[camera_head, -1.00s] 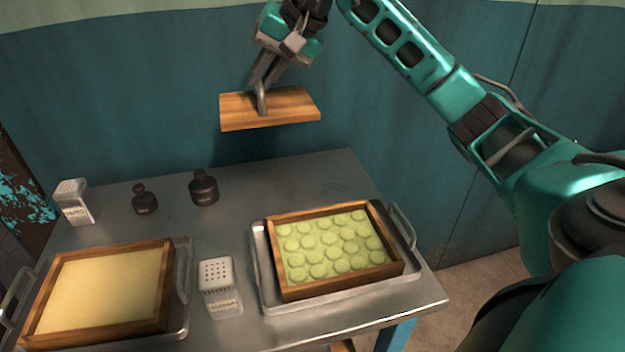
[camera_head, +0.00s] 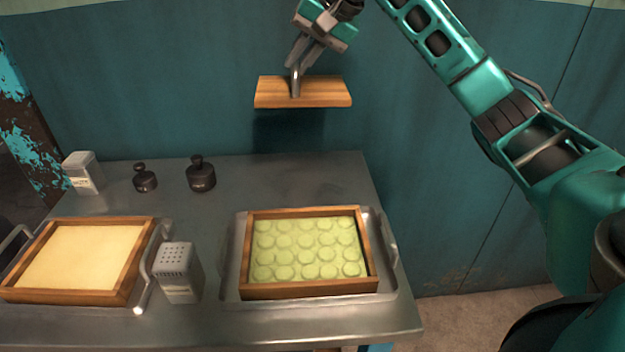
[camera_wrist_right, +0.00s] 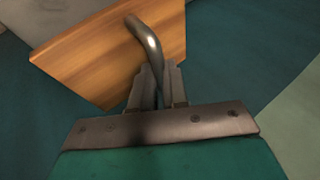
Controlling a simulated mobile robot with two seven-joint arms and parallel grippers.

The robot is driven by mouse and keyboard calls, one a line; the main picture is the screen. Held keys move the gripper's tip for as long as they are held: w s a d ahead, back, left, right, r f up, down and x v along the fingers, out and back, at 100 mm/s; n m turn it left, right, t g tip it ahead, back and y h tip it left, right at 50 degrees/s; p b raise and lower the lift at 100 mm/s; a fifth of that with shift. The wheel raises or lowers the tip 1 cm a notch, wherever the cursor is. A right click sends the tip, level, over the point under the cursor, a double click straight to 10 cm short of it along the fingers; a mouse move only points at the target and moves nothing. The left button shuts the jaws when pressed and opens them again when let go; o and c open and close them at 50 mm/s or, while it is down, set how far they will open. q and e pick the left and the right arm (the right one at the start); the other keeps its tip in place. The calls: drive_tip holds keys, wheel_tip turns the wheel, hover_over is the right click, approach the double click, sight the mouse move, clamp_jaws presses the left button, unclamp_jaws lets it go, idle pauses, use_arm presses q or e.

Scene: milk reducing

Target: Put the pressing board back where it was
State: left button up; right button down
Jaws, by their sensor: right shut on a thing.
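The pressing board (camera_head: 325,92) is a flat wooden board with a bent metal handle. My right gripper (camera_head: 296,66) is shut on the handle and holds the board in the air above the back of the table, in front of the teal wall. In the right wrist view the wooden board (camera_wrist_right: 100,55) fills the upper left, and its handle runs down between the fingers of my right gripper (camera_wrist_right: 160,90). My left gripper is not in view.
The metal table (camera_head: 215,330) carries a right tray (camera_head: 232,270) with a wooden frame of round green pieces and a left frame (camera_head: 120,285) of pale yellow filling. A grater-like shaker (camera_head: 180,275) stands between them. Two dark weights (camera_head: 201,177) (camera_head: 145,180) and a white shaker (camera_head: 83,172) stand at the back.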

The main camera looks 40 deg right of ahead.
drive_tip(key=shift+d+f, duration=0.1)
drive_tip(key=shift+d, duration=0.1)
drive_tip(key=shift+f+b, duration=2.15)
drive_tip(key=shift+f, duration=7.75)
drive_tip(key=shift+f, duration=0.15)
drive_tip(key=c, duration=1.1)
unclamp_jaws()
drive_tip(key=shift+c, duration=0.2)
